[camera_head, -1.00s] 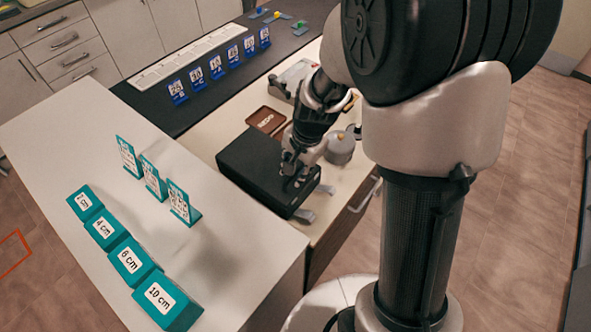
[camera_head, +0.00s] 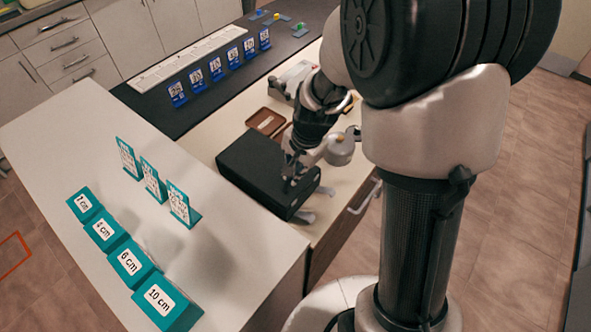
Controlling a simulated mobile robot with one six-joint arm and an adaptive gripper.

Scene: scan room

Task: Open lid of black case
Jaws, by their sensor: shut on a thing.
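The black case (camera_head: 250,163) lies on the pale low counter beyond the white table. Its lid looks shut and flat. Two grey latch-like tabs stick out at its near right side. My gripper (camera_head: 291,176) reaches down from above at the right part of the case top and is shut on the case there. The fingers are small and dark, so the exact part they hold cannot be told. My wrist hides the back right corner of the case.
A brown tray (camera_head: 265,121) lies behind the case. A grey round container (camera_head: 341,152) stands close to my wrist on the right. Teal blocks (camera_head: 168,303) and upright teal cards (camera_head: 152,181) stand on the white table (camera_head: 60,135). Blue cards (camera_head: 215,70) stand on the dark counter.

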